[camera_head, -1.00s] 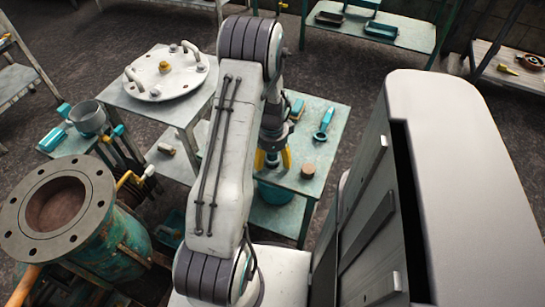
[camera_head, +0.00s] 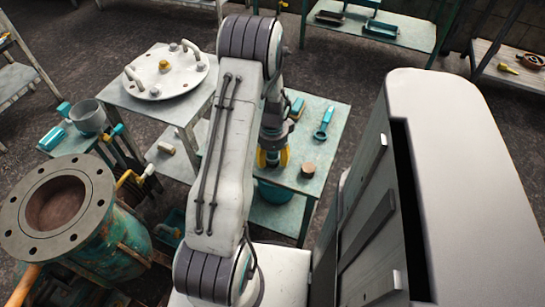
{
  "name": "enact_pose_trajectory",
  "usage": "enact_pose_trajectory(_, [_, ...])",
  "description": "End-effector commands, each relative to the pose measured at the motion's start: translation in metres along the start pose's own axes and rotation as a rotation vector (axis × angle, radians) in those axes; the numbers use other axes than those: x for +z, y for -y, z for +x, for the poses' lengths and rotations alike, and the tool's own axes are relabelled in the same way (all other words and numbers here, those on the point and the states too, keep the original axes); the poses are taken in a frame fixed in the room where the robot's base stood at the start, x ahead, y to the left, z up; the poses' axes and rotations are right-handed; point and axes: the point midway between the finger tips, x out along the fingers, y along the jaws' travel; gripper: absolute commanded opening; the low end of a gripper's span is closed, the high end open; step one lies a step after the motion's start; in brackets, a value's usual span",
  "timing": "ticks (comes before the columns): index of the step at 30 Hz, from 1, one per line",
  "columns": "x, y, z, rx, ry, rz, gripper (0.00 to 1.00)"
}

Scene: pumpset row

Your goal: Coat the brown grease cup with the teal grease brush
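A small brown round cup (camera_head: 308,171), which I take as the grease cup, stands on the right metal table, to the right of my gripper. A teal piece with a darker end (camera_head: 297,106) lies farther back on that table, partly behind my arm; it may be the grease brush, but it is too small to be sure. My gripper (camera_head: 273,158) points down over the table's left part. Its yellow fingers are spread apart, and I see nothing held between them. The gripper is apart from the cup.
A teal tool with a ringed end (camera_head: 324,123) lies at the back right of the table. A teal bucket (camera_head: 274,193) is beneath it. A lidded plate with handles (camera_head: 166,73) sits on the left table. A large flanged pipe (camera_head: 92,225) stands at left. A grey cabinet (camera_head: 450,180) blocks the right.

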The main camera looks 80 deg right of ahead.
Motion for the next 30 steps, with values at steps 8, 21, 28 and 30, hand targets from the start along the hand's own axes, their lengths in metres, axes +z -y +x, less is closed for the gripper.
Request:
enact_pose_trajectory(8, [0.000,0.000,0.000,0.000,0.000,0.000,0.50])
enact_pose_trajectory(21, [0.000,0.000,-0.003,0.000,0.000,0.000,0.50])
enact_pose_trajectory(28, [0.000,0.000,-0.009,0.000,0.000,0.000,0.50])
enact_pose_trajectory(30, [0.000,0.000,-0.011,0.000,0.000,0.000,0.50])
